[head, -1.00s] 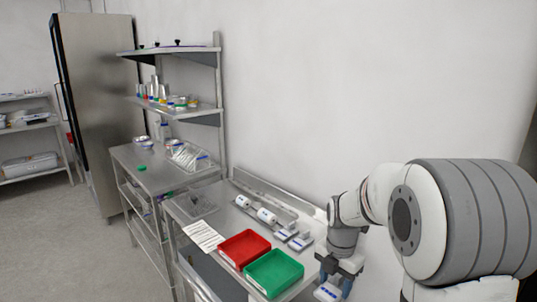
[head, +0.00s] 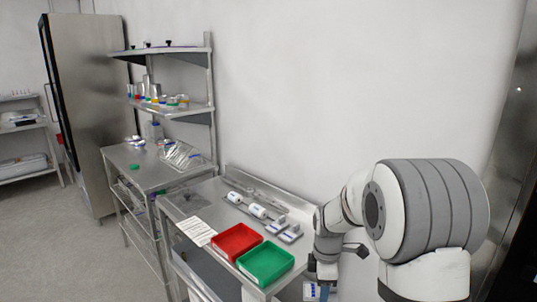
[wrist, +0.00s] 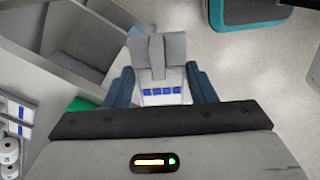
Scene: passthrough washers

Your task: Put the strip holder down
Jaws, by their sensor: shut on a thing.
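The strip holder (wrist: 160,55) is a pale grey and white block with a row of blue squares. In the wrist view it sits between the blue fingers of my gripper (wrist: 161,88), which is shut on it. Below it in that view is grey floor and the side of a bench, so it is held in the air. In the head view my gripper (head: 322,282) is at the bottom, just off the right front corner of the steel bench (head: 205,196). The holder is partly hidden there. Two similar holders (head: 283,230) stand on the bench.
A red tray (head: 236,241) and a green tray (head: 265,262) fill the bench front. White rolls (head: 246,206) lie behind them, and a paper sheet (head: 197,231) lies left. A shelf unit (head: 172,107) and tall steel cabinet (head: 92,115) stand further left. A dark-edged steel panel (head: 510,200) is at right.

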